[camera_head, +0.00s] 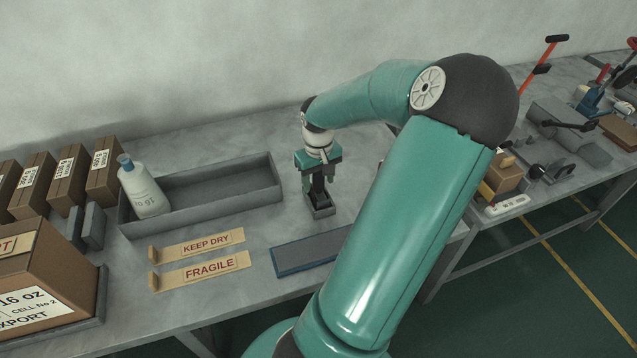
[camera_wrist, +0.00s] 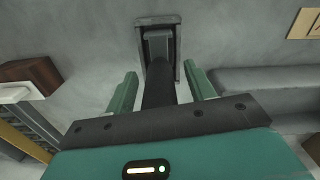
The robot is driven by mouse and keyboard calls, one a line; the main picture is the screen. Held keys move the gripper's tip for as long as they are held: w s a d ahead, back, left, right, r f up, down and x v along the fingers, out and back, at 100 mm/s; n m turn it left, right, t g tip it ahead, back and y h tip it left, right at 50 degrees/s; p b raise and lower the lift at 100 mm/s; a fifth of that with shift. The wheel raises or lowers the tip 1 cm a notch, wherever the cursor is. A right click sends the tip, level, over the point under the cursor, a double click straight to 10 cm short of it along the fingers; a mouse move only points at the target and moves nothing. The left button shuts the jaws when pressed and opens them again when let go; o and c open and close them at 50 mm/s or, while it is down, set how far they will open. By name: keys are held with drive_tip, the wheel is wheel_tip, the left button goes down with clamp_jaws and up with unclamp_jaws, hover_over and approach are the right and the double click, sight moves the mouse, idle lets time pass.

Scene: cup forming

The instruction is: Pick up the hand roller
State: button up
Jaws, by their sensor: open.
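What looks like the hand roller, a dark handle (camera_wrist: 158,88) with a grey end, stands in a small dark tray (camera_wrist: 176,27) in the wrist view. In the head view the same tray (camera_head: 325,211) sits on the grey bench, right of the long grey bin. My gripper (camera_head: 316,186) points down just above it. In the wrist view the fingers of my gripper (camera_wrist: 163,86) are apart, one on each side of the dark handle. I cannot tell whether they touch it. The roller's lower part is mostly hidden in the tray.
A long grey bin (camera_head: 275,191) stands left of my gripper, with a white bottle (camera_head: 145,190) at its left end. Labelled strips (camera_head: 205,243) and a blue-edged dark mat (camera_head: 310,252) lie in front. Cartons (camera_head: 103,172) stand at the left. A second bench (camera_head: 540,200) is right.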

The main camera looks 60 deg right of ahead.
clamp_jaws()
drive_tip(key=shift+r, duration=0.15)
drive_tip(key=shift+r, duration=0.55)
wheel_tip(320, 180, up, 2)
drive_tip(key=shift+r, duration=0.1)
drive_tip(key=w+a+r, duration=0.2)
drive_tip(key=a+r, duration=0.7)
drive_tip(key=a, duration=0.4)
drive_tip(key=shift+w+a+r, duration=0.2)
drive_tip(key=shift+a, duration=0.15)
